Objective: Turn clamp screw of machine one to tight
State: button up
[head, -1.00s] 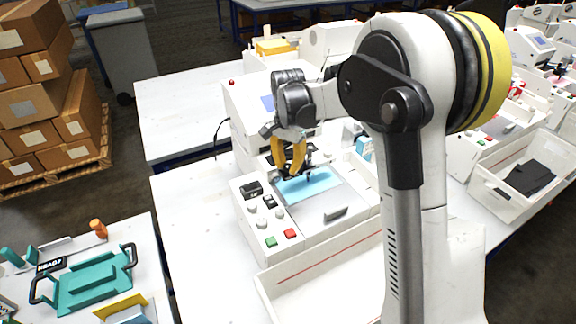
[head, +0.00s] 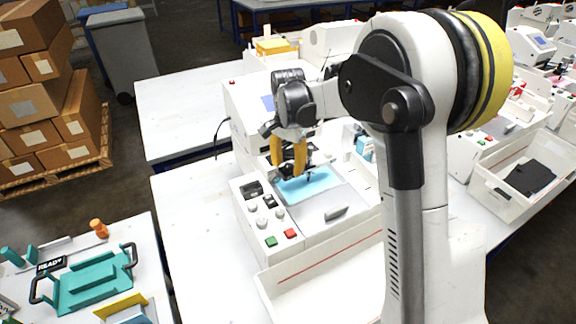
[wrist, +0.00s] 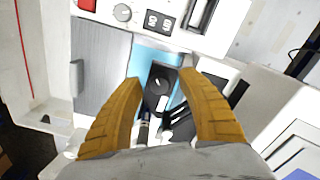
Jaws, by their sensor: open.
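Machine one, a white pen plotter (head: 245,190), stands on the white table with a blue sheet (head: 322,183) on its bed. A round black knob with a white mark, which looks like the clamp screw (wrist: 158,84), sits on the dark pen carriage in the wrist view. My gripper (head: 288,162) is over the carriage with its yellow fingers pointing down. In the wrist view my gripper (wrist: 159,76) is open, with one finger on each side of the knob and visible gaps between. The fingers hide most of the carriage in the head view.
The plotter's front panel has a green button (head: 271,241), a red button (head: 290,233) and several knobs. A white bin (head: 275,290) stands in front. A teal fixture (head: 95,285) lies on the left table. Other machines stand at the right.

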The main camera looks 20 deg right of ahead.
aim_at(288, 165)
notch_tip(288, 165, up, 12)
dwell(0.4)
jog(key=shift+f, duration=0.1)
